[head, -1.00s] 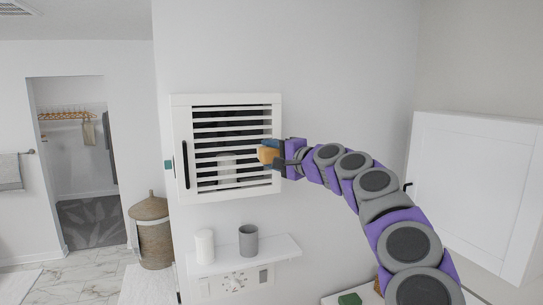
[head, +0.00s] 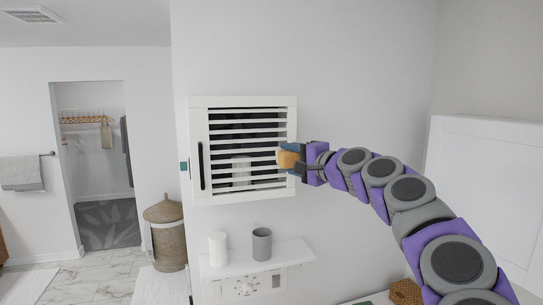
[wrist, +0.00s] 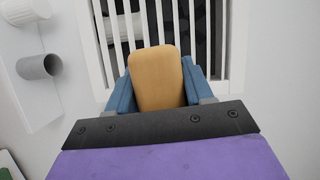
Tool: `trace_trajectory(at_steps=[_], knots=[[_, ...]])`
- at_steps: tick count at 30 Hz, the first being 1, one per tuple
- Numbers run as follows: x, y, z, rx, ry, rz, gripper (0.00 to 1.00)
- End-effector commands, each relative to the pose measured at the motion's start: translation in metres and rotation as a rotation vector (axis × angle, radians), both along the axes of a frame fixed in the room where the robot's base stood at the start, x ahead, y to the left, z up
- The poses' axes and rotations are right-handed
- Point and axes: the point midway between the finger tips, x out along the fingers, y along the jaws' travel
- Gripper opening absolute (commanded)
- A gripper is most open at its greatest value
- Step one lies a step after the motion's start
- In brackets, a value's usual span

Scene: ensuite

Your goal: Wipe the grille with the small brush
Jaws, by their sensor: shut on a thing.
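The white slatted grille (head: 247,126) is the front of a wall cabinet with a dark vertical handle (head: 201,165) on its left. My gripper (head: 291,158) is at the grille's right edge in the head view. It is shut on a tan block-like piece, which I take to be the small brush (head: 287,159). In the wrist view the brush (wrist: 156,78) sits between the blue fingers, with the slats (wrist: 108,40) just beyond it. Its bristles are hidden, and I cannot tell whether it touches the slats.
Below the grille a white shelf (head: 252,260) holds a white cylinder (head: 218,248) and a grey cup (head: 262,244). A white cabinet (head: 490,195) stands at the right. A wicker basket (head: 168,240) stands on the floor at left, near an open doorway.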

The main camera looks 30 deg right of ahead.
Motion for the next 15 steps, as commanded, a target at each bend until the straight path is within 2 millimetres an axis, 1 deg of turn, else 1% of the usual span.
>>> trace_trajectory(at_steps=[2,5,8,9,12,15], knots=[[0.002,0.006,0.003,-0.003,-0.002,0.002,0.27],[0.01,0.026,0.009,-0.008,-0.008,0.013,0.27],[0.021,0.055,0.019,-0.014,-0.018,0.018,0.27],[0.026,0.069,0.021,-0.014,-0.018,0.022,0.27],[0.038,0.101,0.023,-0.012,-0.018,0.021,0.27],[0.048,0.125,0.019,-0.008,-0.01,0.016,0.27]])
